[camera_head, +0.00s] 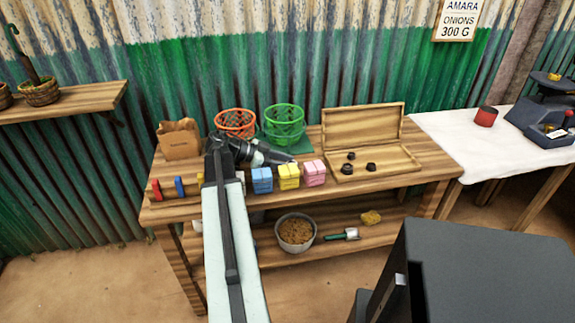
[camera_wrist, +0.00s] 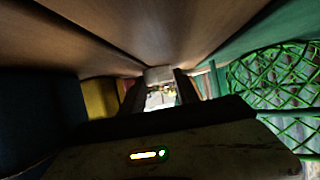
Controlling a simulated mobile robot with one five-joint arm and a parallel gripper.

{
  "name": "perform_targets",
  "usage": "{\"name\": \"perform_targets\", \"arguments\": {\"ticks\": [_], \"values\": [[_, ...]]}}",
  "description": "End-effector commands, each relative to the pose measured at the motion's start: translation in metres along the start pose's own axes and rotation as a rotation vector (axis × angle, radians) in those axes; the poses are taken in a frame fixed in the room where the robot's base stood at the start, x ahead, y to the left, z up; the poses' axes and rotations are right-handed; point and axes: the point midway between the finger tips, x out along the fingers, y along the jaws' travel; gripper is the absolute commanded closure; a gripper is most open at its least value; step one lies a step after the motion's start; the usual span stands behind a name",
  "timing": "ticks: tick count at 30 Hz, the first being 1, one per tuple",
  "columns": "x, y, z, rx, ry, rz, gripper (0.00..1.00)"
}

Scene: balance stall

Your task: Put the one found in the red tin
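The red tin (camera_head: 485,117) stands on the white-clothed table at the right, with a dark top. My gripper (camera_head: 291,161) is low over the wooden bench, behind the coloured packets and in front of the baskets. In the wrist view its two dark fingers (camera_wrist: 160,92) stand apart, with a bright gap between them. Several small black weights (camera_head: 348,168) lie in the open wooden case (camera_head: 402,160), right of my gripper. Which item is the one found cannot be told.
Blue (camera_head: 262,180), yellow (camera_head: 289,176) and pink (camera_head: 314,173) packets line the bench front. Red (camera_head: 235,123) and green (camera_head: 284,122) baskets stand behind; the green one also shows in the wrist view (camera_wrist: 280,90). A dark scale (camera_head: 545,115) stands beyond the tin.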

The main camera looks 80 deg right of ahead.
Motion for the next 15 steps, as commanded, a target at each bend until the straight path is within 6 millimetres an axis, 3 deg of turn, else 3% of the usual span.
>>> {"name": "perform_targets", "arguments": {"ticks": [2,11,15], "values": [[0.0,0.0,0.0,0.0,0.0,0.0,0.42],[0.0,0.0,-0.002,0.0,0.0,0.001,0.42],[-0.015,-0.001,-0.006,-0.001,0.0,-0.001,0.42]]}}
